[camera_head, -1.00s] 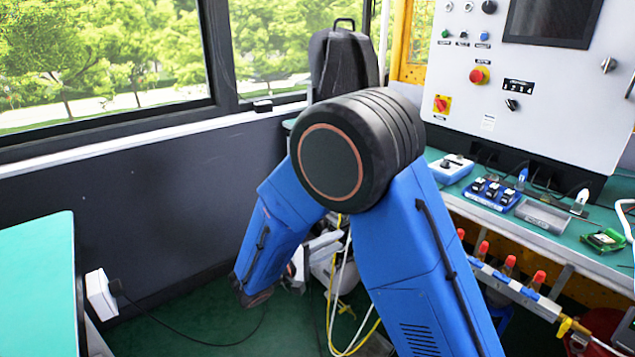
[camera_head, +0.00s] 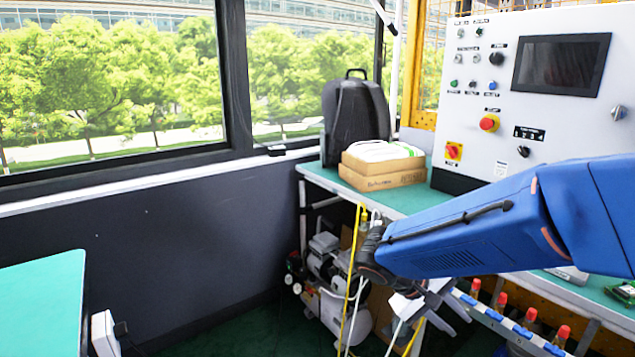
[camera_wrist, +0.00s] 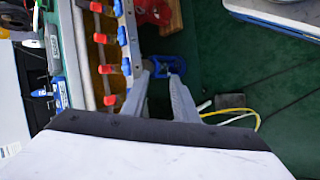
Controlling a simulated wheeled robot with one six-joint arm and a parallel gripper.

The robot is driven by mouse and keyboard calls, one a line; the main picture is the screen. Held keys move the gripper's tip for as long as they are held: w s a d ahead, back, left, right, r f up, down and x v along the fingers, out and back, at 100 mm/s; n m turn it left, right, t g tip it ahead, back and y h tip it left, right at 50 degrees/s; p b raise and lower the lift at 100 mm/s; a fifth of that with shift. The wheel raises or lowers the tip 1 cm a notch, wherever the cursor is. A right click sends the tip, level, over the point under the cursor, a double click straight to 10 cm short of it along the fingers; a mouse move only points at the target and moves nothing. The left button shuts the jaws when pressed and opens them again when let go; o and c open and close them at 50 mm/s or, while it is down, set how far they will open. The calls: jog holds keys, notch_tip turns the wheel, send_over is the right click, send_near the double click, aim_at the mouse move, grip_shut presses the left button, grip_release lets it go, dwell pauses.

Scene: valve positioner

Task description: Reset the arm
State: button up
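My blue arm reaches in from the right in the head view. My gripper (camera_head: 440,298) hangs low in front of the workbench's front edge, partly hidden behind my arm. In the wrist view my gripper (camera_wrist: 161,72) has its two grey fingers apart with nothing held between them. A blue object (camera_wrist: 170,68) shows beyond the fingertips, low down near the green floor. Yellow and white cables (camera_head: 352,285) hang close to my wrist; I cannot tell whether they touch it.
A green workbench (camera_head: 318,178) carries cardboard boxes (camera_head: 385,178), a black backpack (camera_head: 355,120) and a white control panel (camera_head: 470,130). Red-capped items line a rail (camera_head: 510,328) on its front. Another green table (camera_head: 40,300) stands at left. Floor between is partly clear.

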jog(key=s+r+m+t+y, duration=0.1)
jog(key=s+t+y, duration=0.1)
jog(key=s+y, duration=0.2)
jog(key=s+r+m+t+y, duration=0.1)
jog(key=s+y, duration=0.4)
jog(key=s, duration=0.5)
jog(key=shift+s+a+r+t, duration=0.25)
jog(key=shift+a+r+t, duration=0.05)
jog(key=shift+r+t, duration=0.45)
